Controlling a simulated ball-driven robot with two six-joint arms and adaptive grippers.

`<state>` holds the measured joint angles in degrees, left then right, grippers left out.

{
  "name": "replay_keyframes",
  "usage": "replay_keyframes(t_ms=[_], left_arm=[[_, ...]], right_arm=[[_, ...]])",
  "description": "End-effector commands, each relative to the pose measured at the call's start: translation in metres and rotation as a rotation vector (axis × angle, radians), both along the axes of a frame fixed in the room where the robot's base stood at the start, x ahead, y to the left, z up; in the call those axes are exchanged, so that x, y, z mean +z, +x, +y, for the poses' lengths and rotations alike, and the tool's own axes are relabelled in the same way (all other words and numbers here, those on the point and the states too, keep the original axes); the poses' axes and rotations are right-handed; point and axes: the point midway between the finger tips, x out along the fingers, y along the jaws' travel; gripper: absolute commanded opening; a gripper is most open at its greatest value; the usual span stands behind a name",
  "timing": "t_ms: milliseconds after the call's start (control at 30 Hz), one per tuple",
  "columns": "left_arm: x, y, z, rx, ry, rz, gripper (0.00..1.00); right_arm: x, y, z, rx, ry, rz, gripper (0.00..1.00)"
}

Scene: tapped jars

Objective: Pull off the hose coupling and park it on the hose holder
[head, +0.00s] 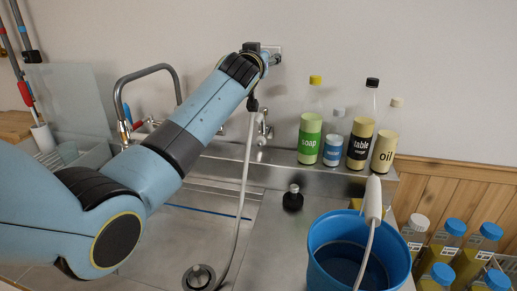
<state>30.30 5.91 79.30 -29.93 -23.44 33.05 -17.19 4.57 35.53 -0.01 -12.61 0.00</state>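My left arm reaches from the left across the sink to the wall. Its wrist ends near a small pale wall fitting (276,51), and its gripper fingers are mostly hidden behind the wrist, so I cannot tell whether they are open or shut. A dark piece (253,104) shows just below the wrist, at the top of a white hose (244,170); it may be the hose coupling or a fingertip. The hose hangs down to the sink. A chrome tap (262,130) stands right beside it. I cannot make out the hose holder for certain. My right gripper is not in view.
Several bottles, including soap (310,140) and oil (384,152), stand on the back ledge. A black stopper-like object (293,199) sits on the steel top. A curved faucet (145,74) rises at left.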

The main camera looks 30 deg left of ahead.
Motion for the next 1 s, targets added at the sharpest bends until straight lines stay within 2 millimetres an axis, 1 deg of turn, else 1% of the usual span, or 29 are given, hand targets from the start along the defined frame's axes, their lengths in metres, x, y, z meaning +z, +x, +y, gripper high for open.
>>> replay_keyframes(t_ms=[533,1000], left_arm=[[-0.001,-0.001,0.0,0.0,0.0,0.001,0.58],[0.0,-0.014,-0.004,0.0,0.0,0.0,0.58]], right_arm=[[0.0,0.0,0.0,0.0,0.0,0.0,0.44],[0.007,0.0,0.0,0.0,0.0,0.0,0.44]])
